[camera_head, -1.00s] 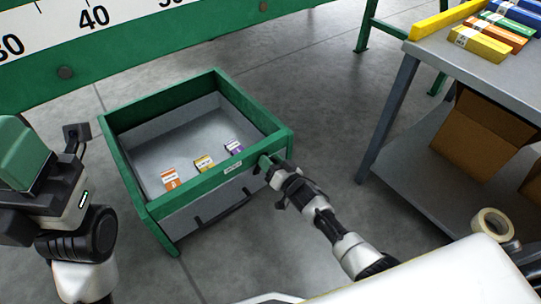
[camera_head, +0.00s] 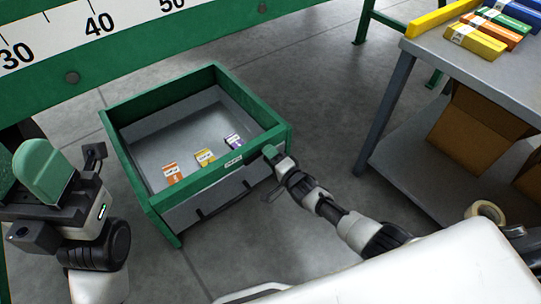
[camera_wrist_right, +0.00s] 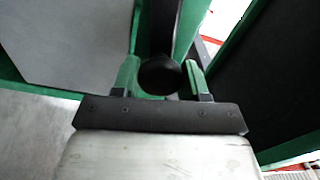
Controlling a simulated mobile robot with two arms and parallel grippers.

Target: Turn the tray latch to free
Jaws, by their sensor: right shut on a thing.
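The tray (camera_head: 215,187) is a grey drawer with a dark front handle, inside a green frame (camera_head: 190,187) low on the floor. The latch (camera_wrist_right: 160,75), a dark rounded knob in the right wrist view, sits between the green fingertips. My right gripper (camera_head: 272,154) is at the frame's front right corner, shut on this latch. In the head view the gripper hides the latch, so its turn angle cannot be read. My left gripper (camera_head: 42,170) is at the far left, away from the tray; its finger gap is not clear.
Several small cartons, including an orange one (camera_head: 172,173), lie in the tray. A grey table (camera_head: 440,60) with coloured boxes stands at right, with a cardboard box (camera_head: 475,130) and tape roll (camera_head: 486,211) below. A green beam with a scale (camera_head: 110,40) crosses the back.

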